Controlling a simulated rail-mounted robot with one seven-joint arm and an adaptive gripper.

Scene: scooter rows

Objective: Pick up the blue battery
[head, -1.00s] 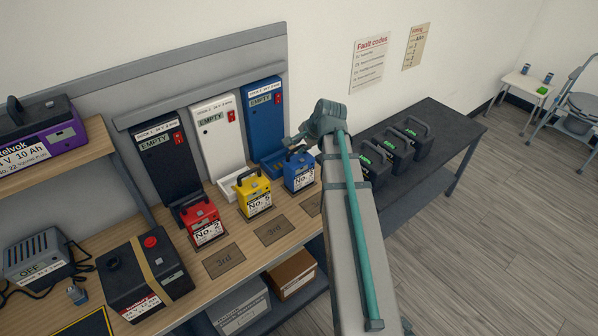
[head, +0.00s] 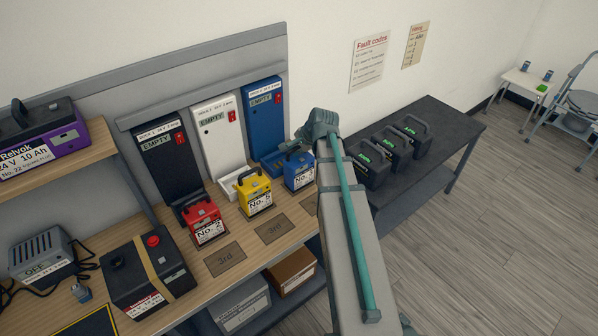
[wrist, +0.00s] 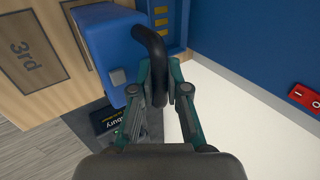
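The blue battery (head: 299,172) stands upright on the wooden bench, in front of the blue dock (head: 265,118), at the right end of a row of batteries. My gripper (head: 293,147) is at its top, partly hidden by my own arm in the head view. In the wrist view, the blue battery (wrist: 104,48) has a curved black handle (wrist: 152,48). The fingers of my gripper (wrist: 168,88) are drawn inward, one on each side of the handle. Whether both fingers press on it is unclear.
A yellow battery (head: 254,194) stands just left of the blue one, with a red battery (head: 204,221) farther left. Several black batteries (head: 391,152) stand on the dark table at right. The blue dock's red switch (wrist: 305,97) is close in the wrist view.

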